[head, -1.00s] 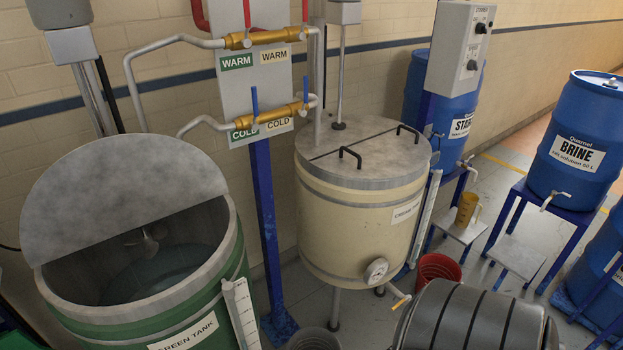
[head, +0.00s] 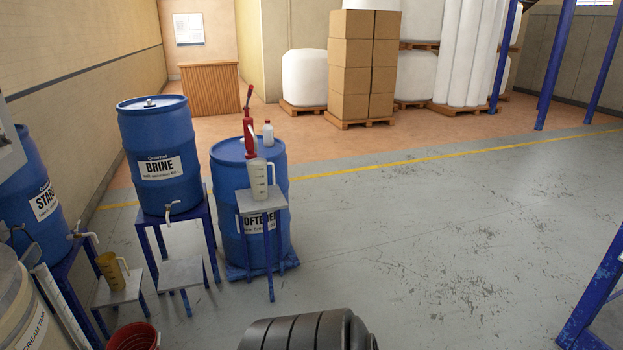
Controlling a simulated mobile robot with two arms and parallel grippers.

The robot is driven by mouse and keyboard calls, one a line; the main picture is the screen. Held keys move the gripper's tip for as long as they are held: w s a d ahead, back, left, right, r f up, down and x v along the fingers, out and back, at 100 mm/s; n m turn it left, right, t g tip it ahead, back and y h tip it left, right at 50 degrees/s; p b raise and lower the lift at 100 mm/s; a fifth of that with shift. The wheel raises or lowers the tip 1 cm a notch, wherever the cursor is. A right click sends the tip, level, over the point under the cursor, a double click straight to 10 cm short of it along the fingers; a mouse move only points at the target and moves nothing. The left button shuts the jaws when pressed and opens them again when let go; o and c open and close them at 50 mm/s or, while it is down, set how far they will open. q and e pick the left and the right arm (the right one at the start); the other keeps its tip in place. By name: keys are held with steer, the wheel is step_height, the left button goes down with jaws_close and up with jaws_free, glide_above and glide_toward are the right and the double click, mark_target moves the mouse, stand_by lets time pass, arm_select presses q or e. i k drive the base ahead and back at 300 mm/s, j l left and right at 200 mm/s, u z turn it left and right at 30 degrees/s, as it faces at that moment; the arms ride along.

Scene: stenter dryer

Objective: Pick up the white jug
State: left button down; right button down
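The white jug (head: 258,178) stands upright on a small grey-topped stand with blue legs (head: 262,200), in front of the blue softener drum (head: 229,179). It is translucent white with dark markings, and its handle is on the right side. A red hand pump (head: 249,126) on the drum rises just behind and above the jug. Neither of my grippers shows in the head view.
A blue brine drum (head: 158,150) stands on a blue stand to the left. A white bottle (head: 268,133) stands on the softener drum. The floor to the right (head: 430,220) is clear.

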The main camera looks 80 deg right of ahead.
mark_target(258, 174)
steer(key=z, duration=2.45)
steer(key=u, duration=3.25)
steer(key=z, duration=3.25)
steer(key=i+j+z, duration=0.1)
steer(key=i, duration=0.55)
